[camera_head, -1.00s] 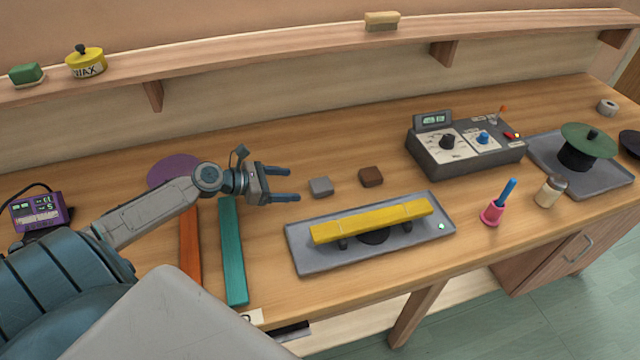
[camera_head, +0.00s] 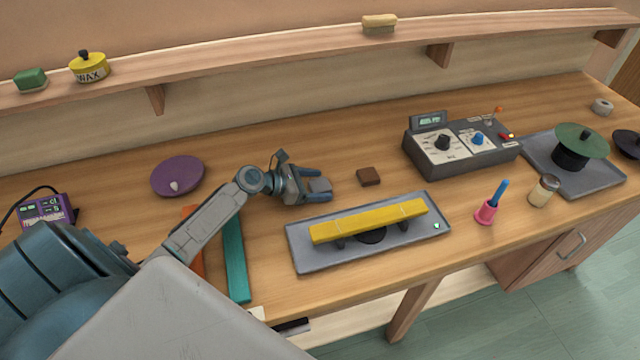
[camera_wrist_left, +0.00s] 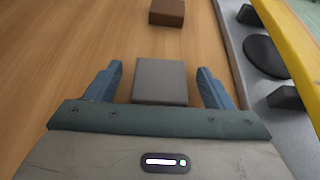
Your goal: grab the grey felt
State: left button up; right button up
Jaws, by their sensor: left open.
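The grey felt (camera_head: 319,185) is a small grey block lying on the wooden bench, left of the brown block. My left gripper (camera_head: 324,186) is open with its fingers on either side of the felt. In the left wrist view, the grey felt (camera_wrist_left: 160,82) sits between the two blue fingers (camera_wrist_left: 160,85), with a gap to each. My right gripper is not in view.
A brown block (camera_head: 368,176) lies just to the right. A grey tray (camera_head: 300,258) with a yellow bar (camera_head: 370,220) stands close in front. A teal strip (camera_head: 235,260) and a purple disc (camera_head: 178,175) lie to the left. A control box (camera_head: 460,155) stands behind right.

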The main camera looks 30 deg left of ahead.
pick_arm(q)
jog(key=shift+w+d+f, duration=0.1)
jog(key=shift+w+d, duration=0.15)
jog(key=shift+w, duration=0.05)
jog(key=c, duration=1)
